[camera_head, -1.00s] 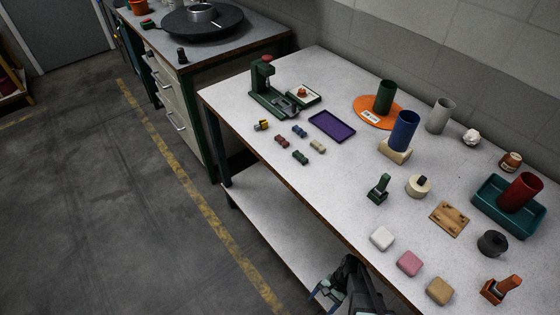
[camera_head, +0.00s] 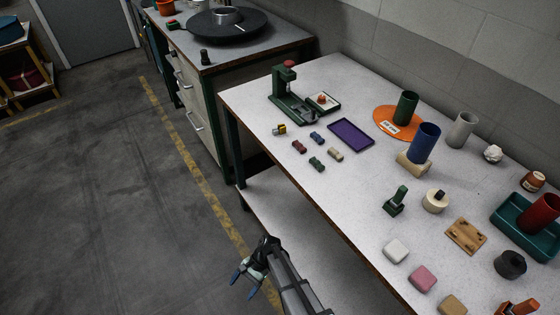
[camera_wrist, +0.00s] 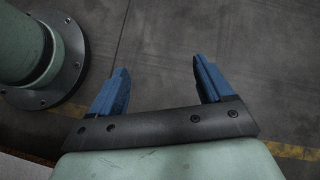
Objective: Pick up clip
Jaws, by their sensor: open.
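Several small clip-like pieces lie on the left part of the table: a yellow-and-grey one (camera_head: 280,130), a blue one (camera_head: 317,138), a dark red one (camera_head: 299,147), a beige one (camera_head: 335,154) and a green one (camera_head: 317,164). They are too small to tell which is the clip. My gripper (camera_head: 244,284) is in front of the table's front edge, over the floor, well away from these pieces. In the wrist view its two blue fingers (camera_wrist: 160,66) are spread apart with nothing between them.
A green press (camera_head: 289,95) stands behind the pieces, with a purple tray (camera_head: 351,135) to their right. An orange disc (camera_head: 399,122), a blue cylinder (camera_head: 424,142) and a green stamp-like thing (camera_head: 396,201) are farther right. A lower shelf (camera_head: 300,235) runs under the table.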

